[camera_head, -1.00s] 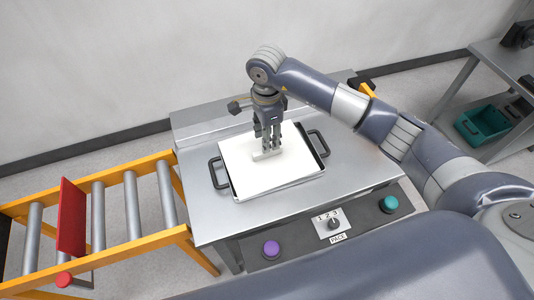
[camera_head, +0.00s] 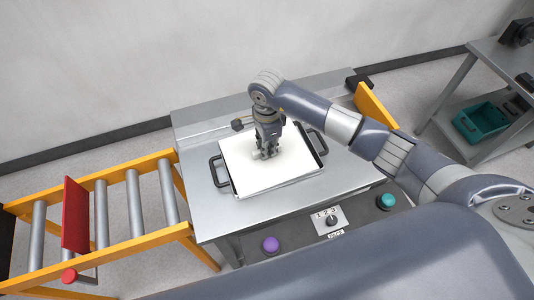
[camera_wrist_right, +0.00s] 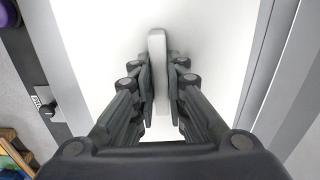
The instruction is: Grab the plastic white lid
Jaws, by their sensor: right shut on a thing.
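The white lid (camera_head: 245,178) lies flat on a metal tray (camera_head: 286,183) with two black handles, on the steel table. It also shows in the right wrist view (camera_wrist_right: 212,30), with its raised white bar handle (camera_wrist_right: 157,45) between the fingers. My right gripper (camera_head: 267,155) points down over the lid's middle. In the right wrist view its fingers (camera_wrist_right: 159,85) are closed on both sides of the bar handle. In the head view the gripper mostly hides the handle. My left gripper is not in view.
A roller conveyor (camera_head: 100,215) with yellow rails and a red plate (camera_head: 76,214) stands at the left. A side table with a teal crate (camera_head: 481,121) stands at right.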

